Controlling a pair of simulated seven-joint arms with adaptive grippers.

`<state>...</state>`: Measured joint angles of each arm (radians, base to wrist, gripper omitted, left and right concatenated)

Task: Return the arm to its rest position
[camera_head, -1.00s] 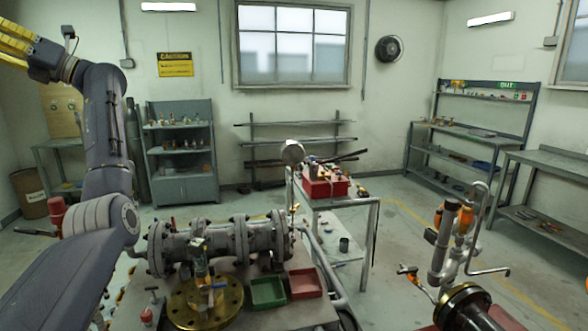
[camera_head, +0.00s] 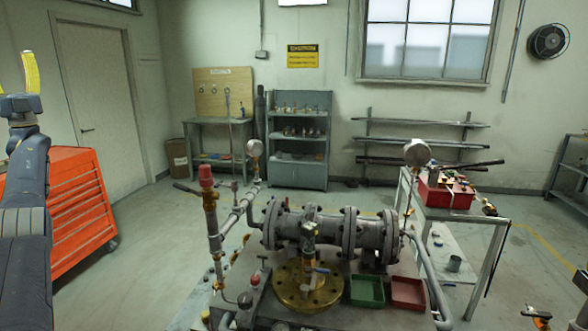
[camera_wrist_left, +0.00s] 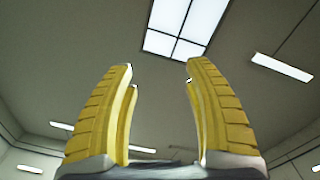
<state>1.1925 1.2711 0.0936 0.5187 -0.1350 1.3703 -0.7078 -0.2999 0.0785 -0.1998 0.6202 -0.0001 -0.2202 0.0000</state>
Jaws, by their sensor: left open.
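My left arm (camera_head: 27,200) stands upright at the left edge of the head view. Its yellow left gripper (camera_head: 29,72) points up there, clear of everything. In the left wrist view the left gripper (camera_wrist_left: 160,95) is open, with its yellow fingers apart and nothing between them. The grey flanged valve pipe (camera_head: 330,232) lies on the workbench in the middle of the head view, well to the right of the arm. My right gripper is not in view.
A red tool cabinet (camera_head: 80,215) stands behind my left arm. A green tray (camera_head: 367,290) and a red tray (camera_head: 408,292) sit by the pipe. A cart with a red toolbox (camera_head: 445,192) stands at right. The floor between cabinet and bench is free.

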